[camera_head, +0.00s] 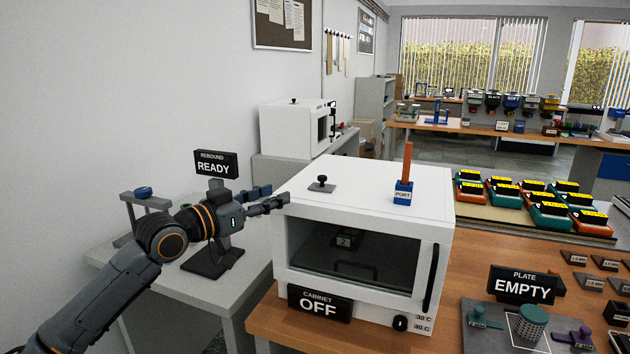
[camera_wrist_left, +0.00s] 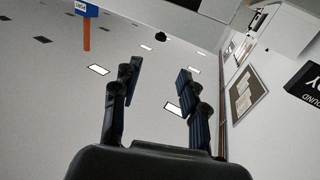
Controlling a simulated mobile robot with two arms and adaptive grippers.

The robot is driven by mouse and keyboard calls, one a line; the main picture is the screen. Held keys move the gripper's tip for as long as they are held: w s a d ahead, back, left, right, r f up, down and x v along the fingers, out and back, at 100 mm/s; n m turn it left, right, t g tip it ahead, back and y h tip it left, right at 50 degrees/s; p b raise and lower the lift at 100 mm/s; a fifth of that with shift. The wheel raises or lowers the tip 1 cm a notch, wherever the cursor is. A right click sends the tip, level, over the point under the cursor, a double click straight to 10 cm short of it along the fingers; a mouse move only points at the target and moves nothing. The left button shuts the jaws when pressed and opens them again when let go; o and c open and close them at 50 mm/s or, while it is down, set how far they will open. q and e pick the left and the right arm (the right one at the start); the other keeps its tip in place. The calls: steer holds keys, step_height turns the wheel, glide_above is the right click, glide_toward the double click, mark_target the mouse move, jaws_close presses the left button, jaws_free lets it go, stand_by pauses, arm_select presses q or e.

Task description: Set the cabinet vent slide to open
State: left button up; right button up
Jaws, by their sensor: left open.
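The white cabinet (camera_head: 362,195) stands on the wooden bench in the head view, with its dark window and a CABINET OFF sign (camera_head: 318,304) at the front. On its top, near the left, a black knob on a dark plate looks like the vent slide (camera_head: 321,184); its setting cannot be read. My left gripper (camera_head: 274,197) is open and empty beside the cabinet's top left edge, left of the knob and apart from it. In the left wrist view the open fingers (camera_wrist_left: 159,78) hold nothing, and a small black knob (camera_wrist_left: 160,36) shows beyond them. My right gripper is out of view.
A blue PORT block (camera_head: 403,192) with an orange rod stands on the cabinet top, right of the knob. A REBOUND READY sign (camera_head: 215,164) and a dark stand are behind my left arm. A PLATE EMPTY sign (camera_head: 524,286) is right of the cabinet.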

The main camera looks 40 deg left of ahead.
mark_target(319, 179)
arm_select(q)
steer(key=w+p, duration=0.1)
steer(key=w, duration=0.3)
steer(key=w+d+p, duration=0.1)
steer(key=w+p, duration=0.1)
steer(key=w, duration=0.2)
steer(key=w+p, duration=0.1)
steer(key=w, duration=0.3)
steer(key=shift+d, duration=0.4)
steer(key=shift+w+d+f+p, duration=0.15)
steer(key=shift+w+p, duration=0.25)
steer(key=shift+w, duration=0.3)
jaws_close()
